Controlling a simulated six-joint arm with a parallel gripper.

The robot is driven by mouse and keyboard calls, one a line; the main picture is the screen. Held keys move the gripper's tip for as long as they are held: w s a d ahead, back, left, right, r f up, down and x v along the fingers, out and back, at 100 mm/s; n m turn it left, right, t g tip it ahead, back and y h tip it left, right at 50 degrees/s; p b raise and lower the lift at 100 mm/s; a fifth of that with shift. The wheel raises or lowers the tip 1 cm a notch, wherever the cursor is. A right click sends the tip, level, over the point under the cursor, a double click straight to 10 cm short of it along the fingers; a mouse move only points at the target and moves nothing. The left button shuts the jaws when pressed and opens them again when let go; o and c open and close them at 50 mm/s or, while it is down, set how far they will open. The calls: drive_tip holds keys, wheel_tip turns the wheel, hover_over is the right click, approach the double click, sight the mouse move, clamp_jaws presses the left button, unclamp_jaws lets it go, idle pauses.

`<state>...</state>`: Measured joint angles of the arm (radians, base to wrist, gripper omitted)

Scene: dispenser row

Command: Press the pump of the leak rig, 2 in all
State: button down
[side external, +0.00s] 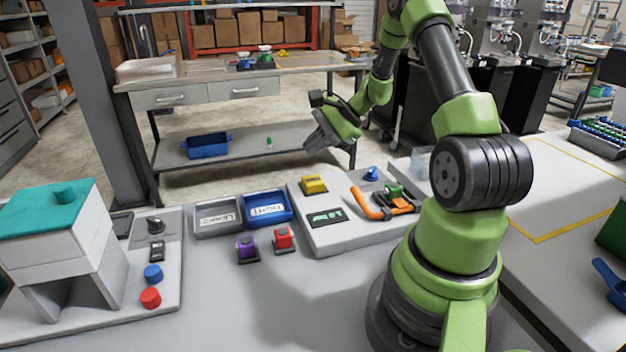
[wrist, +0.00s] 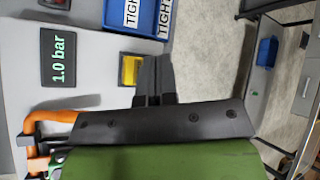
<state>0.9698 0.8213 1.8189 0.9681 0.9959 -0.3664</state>
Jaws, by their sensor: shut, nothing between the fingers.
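The leak rig (side external: 330,236) is a pale grey console right of the centre of the table. A yellow block (side external: 314,185) on its far left part looks like the pump; it also shows in the wrist view (wrist: 128,70), partly hidden by my fingers. The rig's dark display (side external: 327,217) reads 1.0 bar in the wrist view (wrist: 57,58). An orange clamp or handle (side external: 368,205) with a green part (side external: 394,190) is on the rig's right side. My gripper (side external: 312,147) is shut and empty, apart from the yellow block and above it in the side view. Its dark fingers show in the wrist view (wrist: 153,62).
A grey bin (side external: 216,232) and a blue bin (side external: 285,219) labelled TIGHT stand left of the rig. A purple piece (side external: 246,249) and a red piece (side external: 284,240) sit before them. A teal-topped station (side external: 60,205) stands far left. The front middle of the table is clear.

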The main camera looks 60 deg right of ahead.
sight(314, 181)
wheel_tip(314, 181, up, 4)
drive_tip(key=shift+f, duration=0.1)
drive_tip(key=shift+f, duration=0.15)
drive_tip(key=shift+f, duration=4.3)
drive_tip(key=shift+f, duration=0.4)
